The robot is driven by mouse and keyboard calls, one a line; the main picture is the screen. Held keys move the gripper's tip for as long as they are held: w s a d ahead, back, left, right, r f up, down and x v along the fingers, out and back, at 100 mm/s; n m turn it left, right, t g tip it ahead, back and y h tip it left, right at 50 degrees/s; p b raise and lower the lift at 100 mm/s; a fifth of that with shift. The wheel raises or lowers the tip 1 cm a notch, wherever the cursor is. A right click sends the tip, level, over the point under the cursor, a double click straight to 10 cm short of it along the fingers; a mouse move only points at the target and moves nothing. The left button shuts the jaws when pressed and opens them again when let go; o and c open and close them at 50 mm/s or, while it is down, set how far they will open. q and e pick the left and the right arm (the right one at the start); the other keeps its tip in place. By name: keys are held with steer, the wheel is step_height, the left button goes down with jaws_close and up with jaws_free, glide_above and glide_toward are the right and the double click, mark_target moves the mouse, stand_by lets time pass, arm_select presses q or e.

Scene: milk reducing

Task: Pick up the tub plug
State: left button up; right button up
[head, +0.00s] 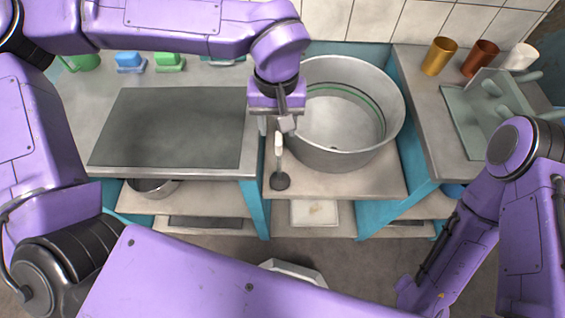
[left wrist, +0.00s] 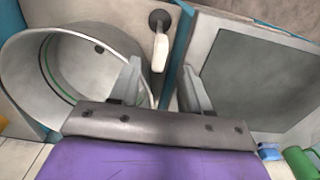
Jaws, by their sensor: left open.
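The tub plug (head: 280,181) is a dark round disc with an upright pale handle. It stands on the beige ledge just in front of the metal tub (head: 345,158). The left wrist view also shows the plug (left wrist: 160,18), its handle pointing toward my fingers. My left gripper (head: 275,124) is open and empty, hanging over the plug with its fingers either side of the handle's top end. In the left wrist view the handle's end lies just beyond and between the fingertips (left wrist: 161,66); I see no contact. My right arm shows at the right, but its gripper does not.
The tub's wall rises right beside my left gripper. A counter with a dark slab (head: 170,125) lies to the left. Gold, copper and white cups (head: 439,56) stand on the right counter near a rack (head: 480,115). A pot (head: 150,188) sits on the lower shelf.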

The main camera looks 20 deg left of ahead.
mark_target(279, 151)
arm_select(q)
steer(key=f, duration=0.9)
steer(key=shift+s+d+f+b, duration=0.15)
steer(key=shift+s+f+b, duration=0.1)
steer(key=shift+b, duration=0.15)
jaws_close()
